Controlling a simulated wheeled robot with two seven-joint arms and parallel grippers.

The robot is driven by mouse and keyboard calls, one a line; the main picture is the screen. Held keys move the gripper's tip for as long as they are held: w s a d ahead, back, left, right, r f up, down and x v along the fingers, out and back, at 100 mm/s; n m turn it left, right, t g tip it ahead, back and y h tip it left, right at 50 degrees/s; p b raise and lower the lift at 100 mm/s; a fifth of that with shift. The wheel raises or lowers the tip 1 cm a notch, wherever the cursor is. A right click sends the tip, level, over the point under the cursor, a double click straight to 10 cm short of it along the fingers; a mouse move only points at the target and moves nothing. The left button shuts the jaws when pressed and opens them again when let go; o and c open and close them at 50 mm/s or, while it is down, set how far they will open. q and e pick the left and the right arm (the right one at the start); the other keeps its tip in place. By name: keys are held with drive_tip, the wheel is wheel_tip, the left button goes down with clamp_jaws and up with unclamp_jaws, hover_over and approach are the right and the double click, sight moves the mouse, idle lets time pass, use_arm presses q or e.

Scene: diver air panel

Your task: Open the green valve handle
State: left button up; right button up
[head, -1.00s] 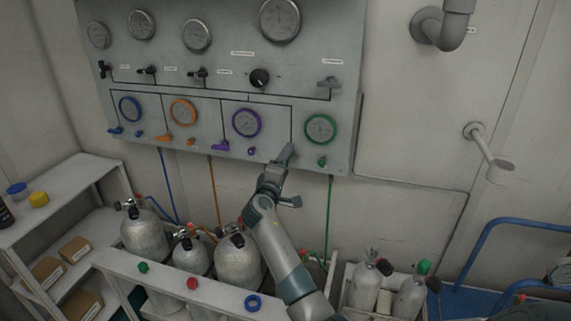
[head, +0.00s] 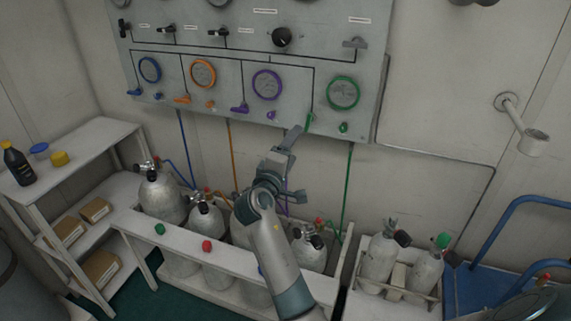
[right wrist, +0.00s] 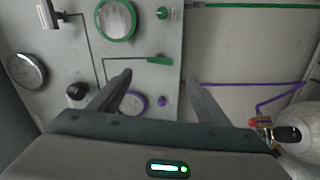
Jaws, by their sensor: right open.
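The green valve handle (head: 309,121) is a small lever low on the grey panel, left of and below the green-ringed gauge (head: 343,92). In the head view my right gripper (head: 298,163) is just below it, with the upper finger close to the handle and partly overlapping it. In the right wrist view the green handle (right wrist: 159,60) lies ahead of the open jaws (right wrist: 158,78), roughly between the fingertips. Nothing is held. Whether a finger touches the handle cannot be told. My left gripper is not in view.
The purple handle (head: 240,108) and purple-ringed gauge (head: 267,84) are left of the green one. A green hose (head: 347,190) hangs below the panel. Grey cylinders stand in a white rack (head: 185,245) beneath. The wall right of the panel is mostly clear.

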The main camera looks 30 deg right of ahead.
drive_tip(key=shift+b+v, duration=0.55)
drive_tip(key=shift+v, duration=2)
